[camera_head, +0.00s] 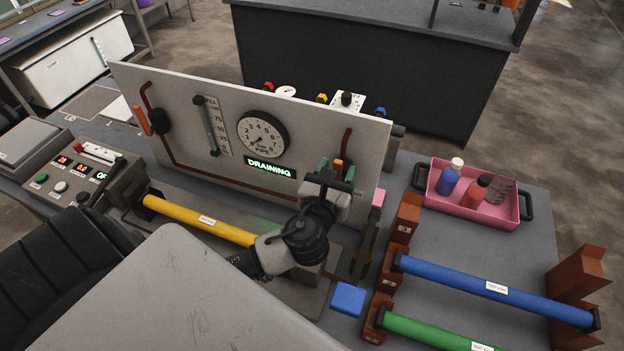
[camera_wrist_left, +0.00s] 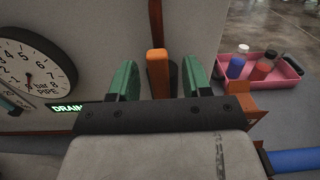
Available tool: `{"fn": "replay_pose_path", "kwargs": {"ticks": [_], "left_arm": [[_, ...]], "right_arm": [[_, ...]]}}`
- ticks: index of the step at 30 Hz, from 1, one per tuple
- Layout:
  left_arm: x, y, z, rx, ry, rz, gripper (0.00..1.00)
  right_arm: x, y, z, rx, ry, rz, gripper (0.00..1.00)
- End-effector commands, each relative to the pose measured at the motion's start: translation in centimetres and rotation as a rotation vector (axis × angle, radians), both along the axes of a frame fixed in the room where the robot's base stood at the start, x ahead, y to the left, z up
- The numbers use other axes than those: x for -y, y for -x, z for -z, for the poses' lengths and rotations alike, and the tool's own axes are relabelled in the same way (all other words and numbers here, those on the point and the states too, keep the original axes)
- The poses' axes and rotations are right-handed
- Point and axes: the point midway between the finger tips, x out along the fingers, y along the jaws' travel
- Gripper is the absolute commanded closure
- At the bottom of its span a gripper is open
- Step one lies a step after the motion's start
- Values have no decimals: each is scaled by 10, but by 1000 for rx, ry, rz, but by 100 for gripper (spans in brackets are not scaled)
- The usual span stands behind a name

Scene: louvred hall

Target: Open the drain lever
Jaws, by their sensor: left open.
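The drain lever is an orange handle (camera_head: 338,168) on a dark mount, low on the right of the pale panel (camera_head: 215,92). In the left wrist view the orange handle (camera_wrist_left: 158,68) stands between my green fingertips, with a visible gap on each side. My left gripper (camera_head: 336,170) is open around it, and it also shows in the left wrist view (camera_wrist_left: 159,78). A lit green display (camera_head: 270,169) reads DRAINING. The round pipe gauge (camera_head: 263,134) and the fill gauge (camera_head: 214,126) are on the panel. My right gripper is not in view.
Another orange lever (camera_head: 143,120) is at the panel's left. A yellow tube (camera_head: 200,220) lies in front. Blue (camera_head: 480,284) and green (camera_head: 430,333) tubes lie in brown racks at right. A pink tray (camera_head: 433,180) of bottles stands behind them. A blue block (camera_head: 348,299) lies nearby.

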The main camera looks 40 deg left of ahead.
Motion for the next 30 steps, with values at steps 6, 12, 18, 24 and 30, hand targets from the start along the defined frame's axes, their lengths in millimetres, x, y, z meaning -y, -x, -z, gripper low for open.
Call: {"fn": "replay_pose_path", "kwargs": {"ticks": [6,12,18,24,30], "left_arm": [[5,20,1,-3,2,0,51],[10,44,1,-2,3,1,51],[15,64,1,-2,0,0,51],[17,68,0,0,1,0,51],[17,69,0,0,1,0,51]], "right_arm": [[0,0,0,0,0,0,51],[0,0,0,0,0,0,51],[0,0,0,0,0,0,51],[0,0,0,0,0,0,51],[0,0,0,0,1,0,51]]}}
